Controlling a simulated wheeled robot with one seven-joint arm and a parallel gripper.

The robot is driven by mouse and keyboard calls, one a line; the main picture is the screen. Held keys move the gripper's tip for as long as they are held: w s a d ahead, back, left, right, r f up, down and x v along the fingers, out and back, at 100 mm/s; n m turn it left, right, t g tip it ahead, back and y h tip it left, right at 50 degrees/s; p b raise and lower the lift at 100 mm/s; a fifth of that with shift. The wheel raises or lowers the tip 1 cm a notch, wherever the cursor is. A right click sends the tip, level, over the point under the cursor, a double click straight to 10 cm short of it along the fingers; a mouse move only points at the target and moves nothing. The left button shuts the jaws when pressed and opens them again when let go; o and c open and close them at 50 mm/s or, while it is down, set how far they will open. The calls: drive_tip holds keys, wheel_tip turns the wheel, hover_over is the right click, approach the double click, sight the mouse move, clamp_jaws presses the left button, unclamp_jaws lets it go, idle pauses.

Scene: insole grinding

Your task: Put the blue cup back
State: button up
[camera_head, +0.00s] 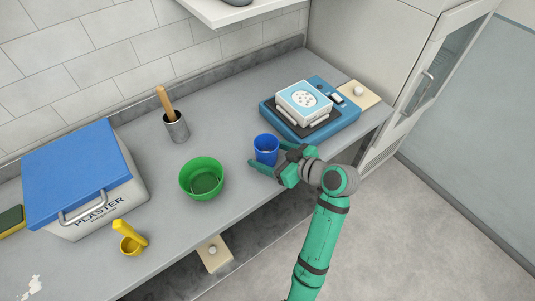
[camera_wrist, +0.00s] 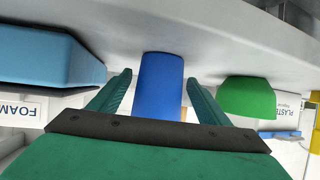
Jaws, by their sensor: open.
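The blue cup (camera_head: 266,149) stands upright on the grey counter, between the green bowl and the blue scale-like device. In the wrist view the blue cup (camera_wrist: 158,86) lies between my two spread fingers, with gaps visible on both sides. My gripper (camera_head: 268,162) is open at the cup, reaching in from the front right; it also shows in the wrist view (camera_wrist: 160,92). One finger shows in front of the cup's lower part in the head view. The far finger is partly hidden by the cup.
A green bowl (camera_head: 202,178) stands left of the cup. A blue device (camera_head: 340,119) with a white box on top is behind right. A grey pot (camera_head: 176,127) with a wooden handle, a plaster bin (camera_head: 120,202) and a yellow scoop (camera_head: 131,240) stand further left. The counter's front edge is close.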

drive_tip(key=v, duration=1.1)
drive_tip(key=shift+s+d+r, duration=0.2)
drive_tip(key=shift+s+d, duration=0.05)
drive_tip(key=shift+s, duration=0.05)
